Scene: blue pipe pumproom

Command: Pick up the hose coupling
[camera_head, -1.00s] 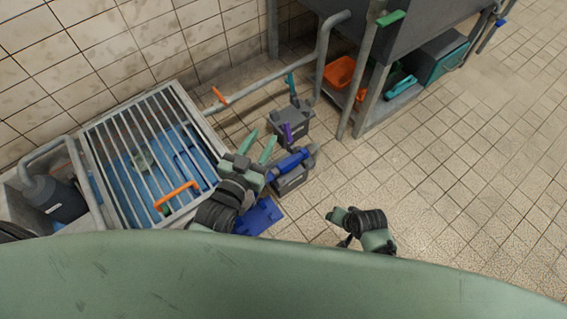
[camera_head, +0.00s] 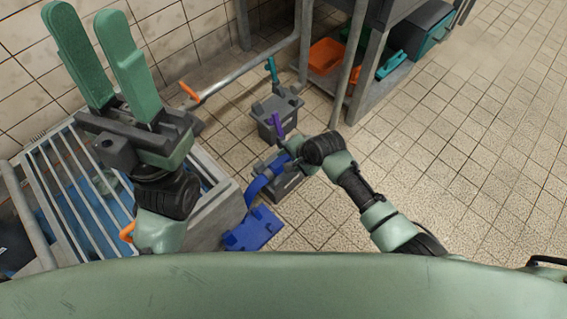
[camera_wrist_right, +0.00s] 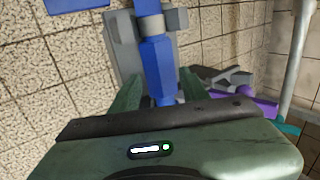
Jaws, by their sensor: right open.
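The hose coupling (camera_head: 260,183) looks like a blue cylindrical piece, resting on a small grey box (camera_head: 285,188) on the floor; my right gripper partly hides it. In the right wrist view, a blue hexagonal body with grey collars (camera_wrist_right: 158,62) lies between the fingers. My right gripper (camera_head: 286,158) is open, its fingers on either side of the blue piece; I cannot tell whether they touch it. My left gripper (camera_head: 93,28) is open and empty, raised high at the left with its fingers pointing up.
A grated basin (camera_head: 62,190) stands at the left. A grey box (camera_head: 278,112) with a teal handle stands behind the coupling, near a purple piece (camera_head: 277,123). A blue piece (camera_head: 253,229) lies in front. A metal bench (camera_head: 352,105) stands behind; floor at right is clear.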

